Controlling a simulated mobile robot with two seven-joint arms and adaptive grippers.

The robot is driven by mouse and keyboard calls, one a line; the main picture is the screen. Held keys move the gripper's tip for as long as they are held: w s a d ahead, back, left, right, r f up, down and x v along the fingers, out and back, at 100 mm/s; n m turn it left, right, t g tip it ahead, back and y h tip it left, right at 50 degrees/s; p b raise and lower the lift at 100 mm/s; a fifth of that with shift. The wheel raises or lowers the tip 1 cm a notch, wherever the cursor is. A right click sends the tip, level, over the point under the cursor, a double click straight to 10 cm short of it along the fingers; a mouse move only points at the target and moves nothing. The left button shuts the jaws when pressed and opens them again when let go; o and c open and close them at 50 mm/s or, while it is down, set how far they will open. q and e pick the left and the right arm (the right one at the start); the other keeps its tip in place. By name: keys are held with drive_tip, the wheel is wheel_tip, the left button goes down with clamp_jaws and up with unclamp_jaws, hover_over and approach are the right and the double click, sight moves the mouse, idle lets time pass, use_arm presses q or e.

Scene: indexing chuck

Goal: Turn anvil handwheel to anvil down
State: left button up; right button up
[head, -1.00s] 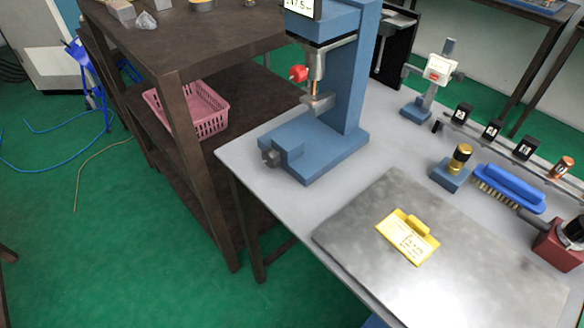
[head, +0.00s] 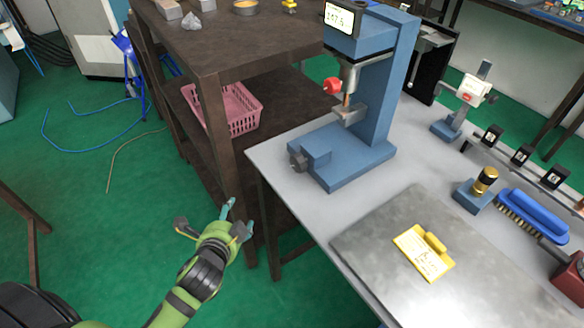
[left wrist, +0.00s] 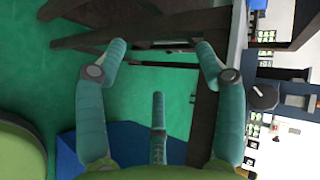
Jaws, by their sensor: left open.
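The blue bench tester (head: 378,85) stands on the grey table, with a lit display at its top. A dark grey knob (head: 298,160), which looks like the anvil handwheel, sticks out of the left end of its base. The metal anvil (head: 347,113) sits below the spindle, beside a red knob (head: 332,86). My left gripper (head: 207,217) is open and empty, left of the table and apart from the handwheel. Its spread fingers (left wrist: 160,52) also show in the left wrist view. A dark round part (left wrist: 264,97) shows right of them; I cannot tell whether it is the handwheel. My right gripper is not in view.
A brown shelf (head: 215,110) with a pink basket (head: 240,108) stands close behind my left gripper. The grey table (head: 275,155) has a plate with a yellow tag (head: 423,252). A blue brush (head: 533,213) lies at right. Green floor is open at left.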

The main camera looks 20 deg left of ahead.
use_arm(q)
drive_tip(key=w+r+m+t+h, duration=0.2)
drive_tip(key=w+r+m+t, duration=0.25)
drive_tip(key=r+m, duration=0.35)
drive_tip(key=m+g+h, duration=0.1)
drive_tip(key=m+h, duration=0.9)
drive_tip(key=m, duration=1.4)
approach(295, 166)
drive_tip(key=w, duration=0.2)
drive_tip(key=shift+w+d+h, duration=0.15)
drive_tip(key=shift+d+h, duration=0.15)
drive_tip(key=shift+d, duration=0.25)
drive_tip(key=p+x, duration=0.2)
drive_tip(key=x, duration=0.3)
drive_tip(key=shift+w+d, duration=0.2)
drive_tip(key=shift+w, duration=0.15)
drive_tip(key=shift+w+d+f+p, duration=0.15)
drive_tip(key=shift+w+d+p, duration=0.15)
drive_tip(key=shift+w, duration=0.05)
drive_tip(key=shift+c, duration=0.4)
drive_tip(key=c, duration=1.1)
